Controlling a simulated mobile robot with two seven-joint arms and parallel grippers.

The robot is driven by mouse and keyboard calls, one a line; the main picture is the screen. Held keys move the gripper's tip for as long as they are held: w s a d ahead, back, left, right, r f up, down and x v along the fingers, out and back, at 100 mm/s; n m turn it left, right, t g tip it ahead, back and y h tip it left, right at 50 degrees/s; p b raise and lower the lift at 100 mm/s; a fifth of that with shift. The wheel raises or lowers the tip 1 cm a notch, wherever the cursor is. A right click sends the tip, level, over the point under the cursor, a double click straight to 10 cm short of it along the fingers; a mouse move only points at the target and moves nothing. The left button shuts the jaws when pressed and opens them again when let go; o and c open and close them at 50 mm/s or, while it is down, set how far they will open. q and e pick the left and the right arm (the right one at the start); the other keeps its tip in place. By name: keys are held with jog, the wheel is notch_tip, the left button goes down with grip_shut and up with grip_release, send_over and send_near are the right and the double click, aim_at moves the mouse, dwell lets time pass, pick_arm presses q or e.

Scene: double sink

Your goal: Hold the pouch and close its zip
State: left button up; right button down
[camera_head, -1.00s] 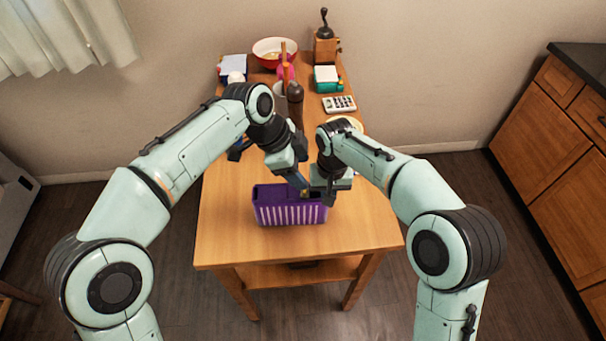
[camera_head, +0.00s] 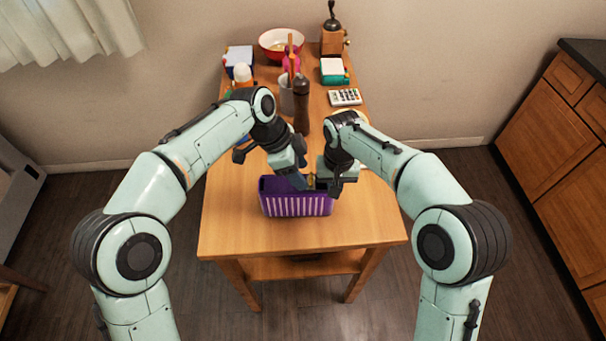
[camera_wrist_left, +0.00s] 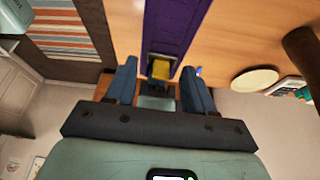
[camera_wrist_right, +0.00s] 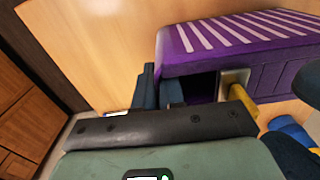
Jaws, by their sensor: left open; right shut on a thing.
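The purple pouch (camera_head: 297,205) with white stripes stands near the middle of the wooden table. Its yellow zip pull shows at the pouch's end in the left wrist view (camera_wrist_left: 160,69). My left gripper (camera_wrist_left: 161,80) is open, one blue finger on each side of the pull, with a gap visible on both sides. My right gripper (camera_head: 333,190) is at the pouch's right end, its fingers close together and shut on the pouch. In the right wrist view the pouch (camera_wrist_right: 230,40) lies beyond the fingers, the pull to their right. The exact grip spot is mostly hidden.
The table (camera_head: 235,235) is clear at the front. At its back are a dark pepper mill (camera_head: 302,105), a calculator (camera_head: 345,97), a red bowl (camera_head: 281,44) and a coffee grinder (camera_head: 333,35). A wooden cabinet (camera_head: 550,110) stands at the right.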

aim_at(311, 179)
pick_arm(q)
jog(key=shift+x, duration=1.4)
jog(key=shift+c, duration=0.3)
jog(key=c, duration=0.7)
jog(key=shift+o, duration=0.2)
